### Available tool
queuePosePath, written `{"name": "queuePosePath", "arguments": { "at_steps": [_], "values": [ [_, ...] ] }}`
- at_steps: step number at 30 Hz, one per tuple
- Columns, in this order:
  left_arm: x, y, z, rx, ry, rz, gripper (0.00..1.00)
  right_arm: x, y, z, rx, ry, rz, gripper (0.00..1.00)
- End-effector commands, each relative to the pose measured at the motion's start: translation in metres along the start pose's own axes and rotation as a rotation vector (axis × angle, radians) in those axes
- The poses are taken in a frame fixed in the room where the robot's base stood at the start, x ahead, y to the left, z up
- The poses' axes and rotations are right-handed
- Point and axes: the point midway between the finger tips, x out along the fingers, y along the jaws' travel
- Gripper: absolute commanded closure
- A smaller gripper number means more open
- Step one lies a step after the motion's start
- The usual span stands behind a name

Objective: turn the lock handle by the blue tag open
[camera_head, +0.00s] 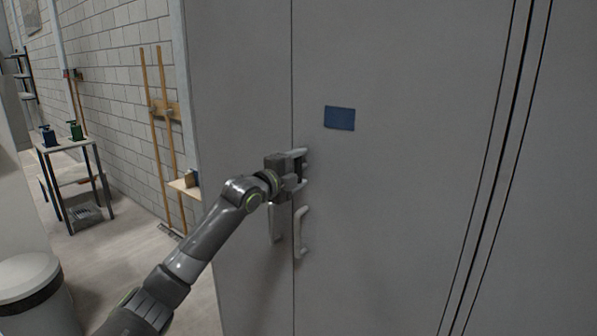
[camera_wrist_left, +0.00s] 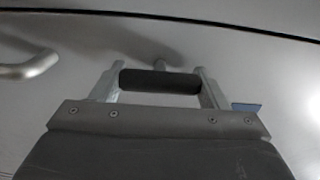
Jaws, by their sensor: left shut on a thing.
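The blue tag (camera_head: 339,118) is on the grey panel, up and right of my left gripper (camera_head: 299,168). Its edge also shows at the right in the left wrist view (camera_wrist_left: 247,107). My left gripper, also in the left wrist view (camera_wrist_left: 161,80), is shut on the lock handle (camera_wrist_left: 160,82), a dark bar lying crosswise between the two fingers. A short stub shows behind the bar. In the head view my gripper mostly hides the handle, so its angle is hard to tell there. My right gripper is not in view.
A pale pull handle (camera_head: 301,232) stands upright just below my left gripper; the left wrist view shows a pull handle too (camera_wrist_left: 25,68). A light grey piece (camera_head: 275,222) hangs left of the seam. At the left are a side table (camera_head: 75,144) and a bin (camera_head: 30,290).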

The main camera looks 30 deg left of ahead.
Motion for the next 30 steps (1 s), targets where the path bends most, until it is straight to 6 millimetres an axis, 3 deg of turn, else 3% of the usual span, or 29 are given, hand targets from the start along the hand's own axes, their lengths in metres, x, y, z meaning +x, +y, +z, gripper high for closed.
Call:
{"name": "queuePosePath", "arguments": {
  "at_steps": [16, 17, 21, 30],
  "values": [
    [-0.0001, 0.0007, 0.0, 0.026, 0.0, 0.001, 0.55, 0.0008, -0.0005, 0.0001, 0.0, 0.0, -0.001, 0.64],
    [-0.0001, 0.0008, 0.0, 0.026, 0.0, 0.001, 0.3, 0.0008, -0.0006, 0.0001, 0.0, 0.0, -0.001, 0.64],
    [0.0, 0.0006, 0.0, 0.025, 0.0, 0.001, 0.13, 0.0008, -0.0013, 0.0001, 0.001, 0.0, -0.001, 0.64],
    [-0.0016, 0.0002, 0.0003, 0.025, -0.001, 0.0, 0.13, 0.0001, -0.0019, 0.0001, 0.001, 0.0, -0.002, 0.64]
  ]
}}
